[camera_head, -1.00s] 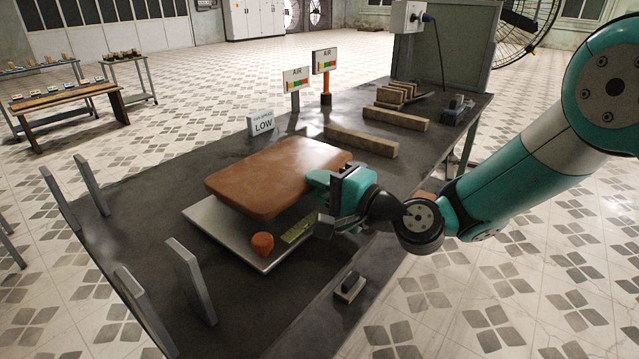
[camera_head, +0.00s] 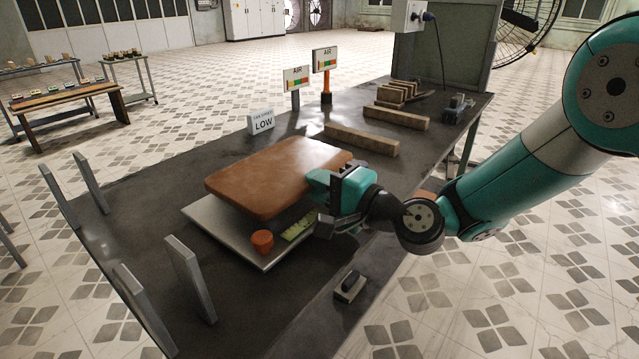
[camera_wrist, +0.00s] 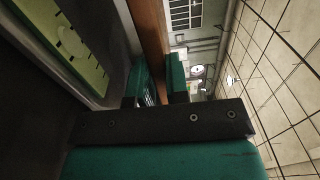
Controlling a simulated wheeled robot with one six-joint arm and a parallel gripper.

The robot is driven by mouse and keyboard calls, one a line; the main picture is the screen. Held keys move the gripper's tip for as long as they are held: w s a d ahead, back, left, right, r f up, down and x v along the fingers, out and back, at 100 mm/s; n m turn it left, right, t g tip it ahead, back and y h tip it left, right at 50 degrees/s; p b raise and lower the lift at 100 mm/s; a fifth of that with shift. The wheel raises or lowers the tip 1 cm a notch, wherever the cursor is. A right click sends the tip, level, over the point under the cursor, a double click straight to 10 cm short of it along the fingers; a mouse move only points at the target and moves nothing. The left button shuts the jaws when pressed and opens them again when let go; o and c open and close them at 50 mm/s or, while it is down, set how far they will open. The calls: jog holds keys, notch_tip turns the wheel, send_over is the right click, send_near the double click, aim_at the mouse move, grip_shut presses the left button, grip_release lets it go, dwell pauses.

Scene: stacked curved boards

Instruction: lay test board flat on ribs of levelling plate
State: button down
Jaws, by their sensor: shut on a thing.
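The brown test board (camera_head: 275,176) is held over the light grey levelling plate (camera_head: 215,232) in the head view. It looks roughly level, with a gap above the plate at the near side; whether its far side touches anything is hidden. My gripper (camera_head: 338,190) is shut on the board's right edge. In the wrist view the board (camera_wrist: 150,30) shows edge-on between my gripper's fingers (camera_wrist: 160,80). An orange round piece (camera_head: 262,242) and a yellow-green marked strip (camera_head: 299,227) sit on the plate's near side. The plate's ribs are hidden under the board.
Upright grey posts (camera_head: 188,275) stand at the table's left. Wooden bars (camera_head: 361,139) lie behind the board to the right. A small switch box (camera_head: 350,286) is at the front edge.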

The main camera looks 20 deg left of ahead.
jog(key=shift+f+b, duration=0.35)
jog(key=shift+f, duration=0.05)
jog(key=c, duration=1.2)
grip_release()
jog(key=shift+f, duration=0.2)
jog(key=shift+b+v, duration=1.1)
jog(key=shift+b, duration=0.1)
jog(key=shift+b+v, duration=1.25)
jog(key=shift+v, duration=0.65)
jog(key=shift+o, duration=0.3)
jog(key=o, duration=0.5)
